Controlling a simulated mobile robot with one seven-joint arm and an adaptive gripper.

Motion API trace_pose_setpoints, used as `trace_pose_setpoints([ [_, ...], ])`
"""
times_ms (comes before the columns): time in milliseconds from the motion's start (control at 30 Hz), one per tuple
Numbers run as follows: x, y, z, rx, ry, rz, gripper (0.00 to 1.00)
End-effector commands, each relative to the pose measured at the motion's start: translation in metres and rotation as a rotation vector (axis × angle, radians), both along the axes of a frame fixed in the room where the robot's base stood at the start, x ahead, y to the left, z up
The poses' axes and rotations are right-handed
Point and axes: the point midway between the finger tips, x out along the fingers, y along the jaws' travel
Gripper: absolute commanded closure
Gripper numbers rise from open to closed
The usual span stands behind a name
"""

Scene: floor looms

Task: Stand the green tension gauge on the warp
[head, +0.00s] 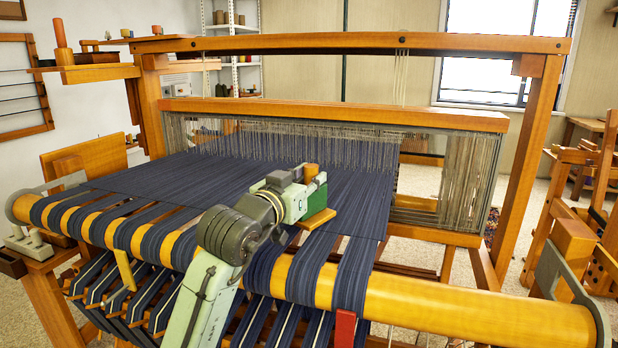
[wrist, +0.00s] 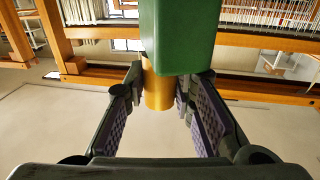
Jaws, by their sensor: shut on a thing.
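The green tension gauge (head: 318,188) has a green block body, a wooden knob and a flat wooden piece at its lower end. My gripper (head: 297,195) is shut on it, and the gauge looks roughly upright. In the wrist view the green body (wrist: 177,35) fills the top middle and the wooden cylinder (wrist: 158,88) is between my fingers (wrist: 160,90). The navy warp (head: 350,215) stretches across the loom behind and under the gauge. I cannot tell whether the gauge's lower end touches it. My gripper hides part of the gauge.
The round wooden front beam (head: 430,303) runs below my arm. The heddles (head: 300,140) and overhead wooden frame (head: 350,42) stand behind. A red tag (head: 345,328) and a yellow tag (head: 124,270) hang at the front. The warp's left part is clear.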

Motion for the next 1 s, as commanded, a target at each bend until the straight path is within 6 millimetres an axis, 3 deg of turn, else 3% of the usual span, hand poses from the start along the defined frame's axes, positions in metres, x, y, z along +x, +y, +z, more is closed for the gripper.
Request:
trace_pose_setpoints([
  [733, -0.0002, -0.0004, -0.0088, 0.000, -0.001, 0.000, 1.00],
  [767, -0.0002, -0.0004, -0.0076, 0.001, -0.002, 0.000, 0.75],
  [1000, -0.0001, -0.0003, -0.0078, 0.001, 0.000, 0.000, 0.59],
])
